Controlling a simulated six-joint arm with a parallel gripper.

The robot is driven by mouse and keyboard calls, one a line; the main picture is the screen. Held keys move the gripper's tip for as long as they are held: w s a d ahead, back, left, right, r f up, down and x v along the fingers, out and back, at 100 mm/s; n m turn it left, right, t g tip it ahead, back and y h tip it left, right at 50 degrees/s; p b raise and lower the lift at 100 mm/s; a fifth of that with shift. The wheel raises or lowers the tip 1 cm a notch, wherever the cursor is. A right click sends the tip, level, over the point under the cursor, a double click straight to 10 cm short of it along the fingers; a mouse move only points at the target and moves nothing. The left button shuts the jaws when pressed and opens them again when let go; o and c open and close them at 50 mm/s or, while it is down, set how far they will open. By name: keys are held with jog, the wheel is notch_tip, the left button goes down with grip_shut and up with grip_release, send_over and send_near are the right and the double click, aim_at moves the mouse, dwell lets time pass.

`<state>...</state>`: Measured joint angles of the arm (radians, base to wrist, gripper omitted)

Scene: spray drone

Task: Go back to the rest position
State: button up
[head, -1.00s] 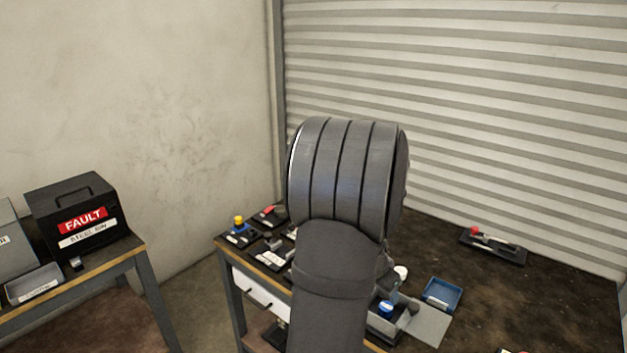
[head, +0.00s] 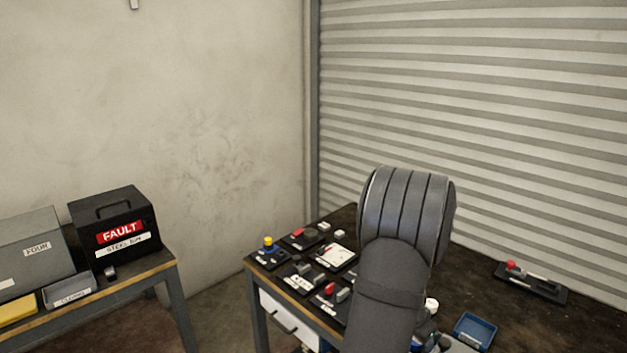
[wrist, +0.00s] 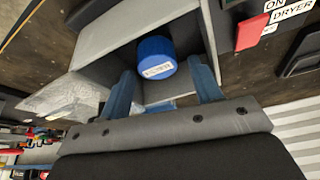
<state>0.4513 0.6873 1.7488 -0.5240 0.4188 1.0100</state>
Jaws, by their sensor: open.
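My gripper (wrist: 163,72) shows in the wrist view with its two blue fingers apart and nothing held between them. A round blue cap with a white label (wrist: 155,58) appears just beyond the fingertips, inside a grey open-sided holder (wrist: 105,57). I cannot tell how far the cap is from the fingers. In the head view my dark arm stands over the workbench (head: 460,270) and hides most of my gripper and the bench part below it.
Several small black panels with switches (head: 300,280) cover the bench's left end. A blue tray (head: 475,331) and a red-knobbed device (head: 530,282) lie on the right. A side table at left carries a black FAULT box (head: 115,225). A shutter closes the back.

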dwell(0.3)
jog(key=shift+f, duration=0.5)
jog(key=v, duration=1.2)
jog(key=x, duration=1.2)
jog(key=shift+f, duration=0.2)
notch_tip(320, 180, up, 10)
jog(key=shift+f, duration=0.1)
jog(key=w+d, duration=1)
jog(key=w, duration=0.2)
jog(key=w+a+f, duration=0.2)
jog(key=w, duration=0.1)
jog(key=w+a+f, duration=0.5)
jog(key=w, duration=0.1)
jog(key=shift+w+a+f, duration=0.15)
jog(key=shift+f, duration=0.1)
jog(key=shift+w+a+f, duration=0.15)
jog(key=shift+w+f, duration=0.05)
jog(key=shift+f, duration=0.8)
